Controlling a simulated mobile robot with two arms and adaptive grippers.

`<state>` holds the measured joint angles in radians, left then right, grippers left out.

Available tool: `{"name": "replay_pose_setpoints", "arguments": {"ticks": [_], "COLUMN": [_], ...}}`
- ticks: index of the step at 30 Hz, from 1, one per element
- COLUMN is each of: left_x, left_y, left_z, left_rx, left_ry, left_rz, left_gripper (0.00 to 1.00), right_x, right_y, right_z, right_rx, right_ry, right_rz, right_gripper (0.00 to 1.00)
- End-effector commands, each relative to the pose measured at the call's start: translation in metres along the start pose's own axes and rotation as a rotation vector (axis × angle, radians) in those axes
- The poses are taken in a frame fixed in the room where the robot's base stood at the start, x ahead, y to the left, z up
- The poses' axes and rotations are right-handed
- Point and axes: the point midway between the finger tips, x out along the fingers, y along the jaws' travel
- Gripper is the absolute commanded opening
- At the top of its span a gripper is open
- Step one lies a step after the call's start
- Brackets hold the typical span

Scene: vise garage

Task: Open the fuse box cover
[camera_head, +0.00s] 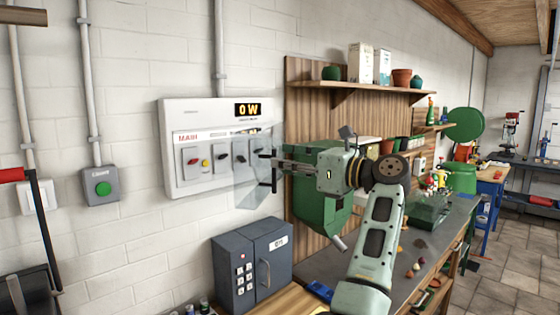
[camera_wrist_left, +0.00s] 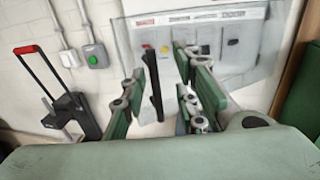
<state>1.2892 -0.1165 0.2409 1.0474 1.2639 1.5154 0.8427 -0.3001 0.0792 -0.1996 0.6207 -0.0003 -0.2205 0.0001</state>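The white fuse box (camera_head: 180,119) hangs on the wall, with a "0 W" display and a row of switches. Its clear cover (camera_head: 252,187) stands out from the box's right part at an angle, partly open. In the left wrist view the see-through cover (camera_wrist_left: 238,75) spans the upper right. My left gripper (camera_head: 272,162) is at the cover, right of the switches. In the wrist view its two fingers (camera_wrist_left: 172,68) are apart, with a dark upright bar (camera_wrist_left: 154,88), perhaps the cover's handle, near the left finger. I cannot tell whether they touch. My right gripper is not in view.
A grey cabinet with a keypad (camera_head: 252,264) stands below the fuse box. A grey box with a green button (camera_head: 101,187) is on the wall to the left. A wooden shelf (camera_head: 360,88) and a cluttered workbench (camera_head: 325,264) are to the right.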

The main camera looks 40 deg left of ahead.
Motion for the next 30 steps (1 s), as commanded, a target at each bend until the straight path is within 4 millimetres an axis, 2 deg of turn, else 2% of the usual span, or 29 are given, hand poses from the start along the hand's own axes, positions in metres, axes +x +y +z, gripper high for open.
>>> {"name": "replay_pose_setpoints", "arguments": {"ticks": [21, 30], "left_x": [-0.050, -0.058], "left_y": [-0.010, -0.011], "left_z": [0.001, 0.000], "left_rx": [0.000, -0.001], "left_ry": [0.001, 0.000], "left_rz": [-0.001, 0.000], "left_gripper": [0.28, 0.28], "right_x": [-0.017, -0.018], "right_y": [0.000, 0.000], "right_z": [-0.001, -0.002], "right_rx": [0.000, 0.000], "right_ry": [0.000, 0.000], "right_rz": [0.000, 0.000], "right_gripper": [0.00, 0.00]}}
